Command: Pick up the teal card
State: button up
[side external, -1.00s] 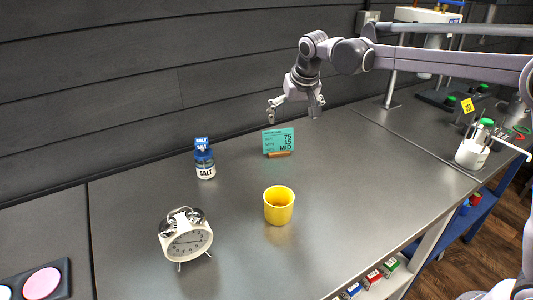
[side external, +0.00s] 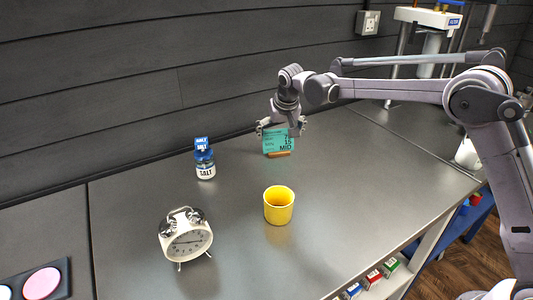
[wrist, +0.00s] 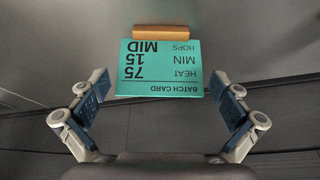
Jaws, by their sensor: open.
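The teal card (side external: 277,141) stands upright in a small orange-brown holder (side external: 279,154) on the grey counter near the back wall. In the wrist view the teal card (wrist: 158,68) reads "BATCH CARD" upside down, with its wooden holder (wrist: 166,31) beyond it. My gripper (side external: 281,127) is above the card and hides its top edge in the side view. In the wrist view my gripper (wrist: 162,108) is open and empty, one finger on each side of the card's near edge. I cannot tell the exact height gap.
A blue-capped salt jar (side external: 205,163) stands left of the card. A yellow cup (side external: 279,205) and a white alarm clock (side external: 187,238) stand nearer the front. The dark plank wall (side external: 130,90) is close behind the card. The counter right of the cup is clear.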

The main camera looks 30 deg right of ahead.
aim_at(278, 138)
jog(key=shift+x, duration=1.65)
jog(key=shift+w, duration=0.1)
jog(key=shift+r, duration=0.1)
jog(key=c, duration=0.8)
